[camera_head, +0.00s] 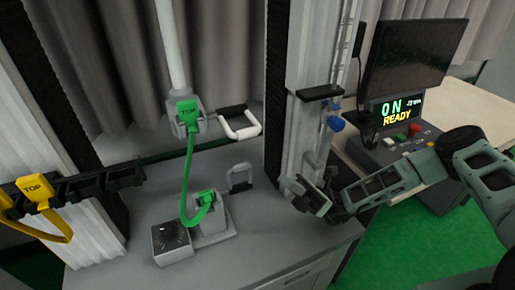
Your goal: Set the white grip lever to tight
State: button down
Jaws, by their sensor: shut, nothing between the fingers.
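The white grip lever (243,129) is a U-shaped white handle. It sticks out to the right of the upper grip (190,121) below the white rod, tilted slightly down toward me. I cannot read any loose or tight marking on it. A similar grey handle (240,178) stands upright beside the lower grip. My gripper (312,195) is in front of the right column, to the right of and lower than the white lever and apart from it. Its fingers are shut and empty.
A green strap (187,165) links both grips. A black rack with a yellow strap (36,190) is at left. The console display (397,109) at right reads ON and READY. The right column (299,100) stands beside the lever.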

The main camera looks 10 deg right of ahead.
jog(key=shift+r, duration=0.1)
jog(key=d+r+p+x, duration=0.1)
jog(key=p+x, duration=0.3)
jog(key=x, duration=0.8)
jog(key=shift+w+r, duration=0.45)
jog(key=shift+r, duration=0.25)
jog(key=shift+d+p, duration=0.15)
jog(key=shift+p, duration=0.15)
